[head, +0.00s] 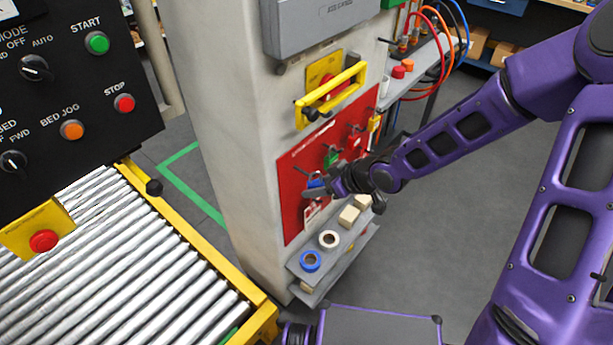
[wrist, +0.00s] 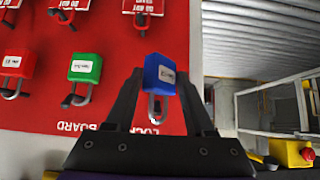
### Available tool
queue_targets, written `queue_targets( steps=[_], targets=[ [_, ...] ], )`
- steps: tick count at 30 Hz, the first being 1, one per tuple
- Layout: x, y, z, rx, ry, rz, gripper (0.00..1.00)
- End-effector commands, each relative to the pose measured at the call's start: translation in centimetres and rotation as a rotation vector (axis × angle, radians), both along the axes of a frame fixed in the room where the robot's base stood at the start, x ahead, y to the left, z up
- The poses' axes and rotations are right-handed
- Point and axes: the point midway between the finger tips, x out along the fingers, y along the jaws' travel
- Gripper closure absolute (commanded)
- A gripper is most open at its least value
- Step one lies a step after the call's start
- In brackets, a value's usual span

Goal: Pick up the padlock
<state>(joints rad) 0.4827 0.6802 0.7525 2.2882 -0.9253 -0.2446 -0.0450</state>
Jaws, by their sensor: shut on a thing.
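The blue padlock (wrist: 160,72) has a white label and a metal shackle, which shows below its body in the wrist view. My gripper (wrist: 158,92) is shut on it, with one dark finger on each side of the blue body. In the head view the blue padlock (head: 314,182) is at the lower left part of the red board (head: 290,205), partly hidden by my gripper (head: 322,187). I cannot tell whether the shackle still touches a hook on the board.
A green padlock (wrist: 85,68) and a red padlock (wrist: 17,66) hang beside it on the board. Red tags (wrist: 143,6) are at the board's edge.

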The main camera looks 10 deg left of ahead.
Motion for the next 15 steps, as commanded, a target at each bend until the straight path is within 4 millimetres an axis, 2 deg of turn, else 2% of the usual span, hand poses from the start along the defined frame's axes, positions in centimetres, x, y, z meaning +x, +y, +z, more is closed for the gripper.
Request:
queue_targets(
  steps=[9,15],
  targets=[
    [-4.0,-7.1,0.4,0.001,0.004,-0.011,1.0],
    [-6.0,-10.3,0.3,0.001,0.002,-0.006,1.0]
  ],
)
